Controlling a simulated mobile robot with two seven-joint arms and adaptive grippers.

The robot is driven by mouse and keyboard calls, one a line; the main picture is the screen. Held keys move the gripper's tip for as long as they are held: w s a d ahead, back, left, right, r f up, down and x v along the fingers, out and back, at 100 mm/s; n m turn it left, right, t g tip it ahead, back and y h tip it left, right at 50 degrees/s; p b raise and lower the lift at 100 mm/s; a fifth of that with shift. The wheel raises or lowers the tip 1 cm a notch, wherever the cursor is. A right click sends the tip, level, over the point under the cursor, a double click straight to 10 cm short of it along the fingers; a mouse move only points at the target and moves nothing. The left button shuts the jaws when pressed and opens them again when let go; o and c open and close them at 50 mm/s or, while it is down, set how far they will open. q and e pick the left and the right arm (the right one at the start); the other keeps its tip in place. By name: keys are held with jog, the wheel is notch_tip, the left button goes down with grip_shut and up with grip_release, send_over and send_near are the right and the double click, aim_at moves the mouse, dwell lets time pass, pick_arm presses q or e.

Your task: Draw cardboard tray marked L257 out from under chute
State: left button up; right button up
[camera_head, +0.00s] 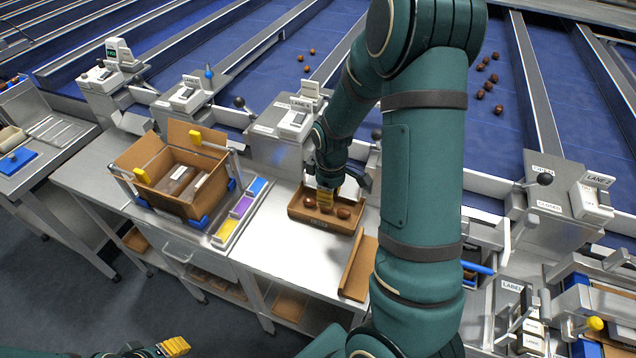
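A brown cardboard tray (298,213) with a few dark dates in it sits on the steel bench below a lane outlet. Small dark marking shows on its front wall, too small to read. The chute (280,150) is the steel lane housing behind the tray, partly hidden by my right arm. My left gripper (173,346) is low at the bottom edge, away from the tray, its yellow fingers seen only in part.
An open carton (180,180) in a metal frame stands left, beside coloured strips (241,207). The bench (300,257) in front of the tray is bare. My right arm covers the middle right.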

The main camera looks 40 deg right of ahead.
aim_at(328, 228)
jog(key=shift+w+d, duration=0.1)
jog(key=shift+w, duration=0.05)
jog(key=shift+s, duration=0.25)
notch_tip(328, 228, down, 14)
jog(key=shift+w+r+b, duration=0.1)
jog(key=shift+w+b, duration=0.05)
jog(key=shift+b, duration=0.3)
grip_shut()
dwell(0.3)
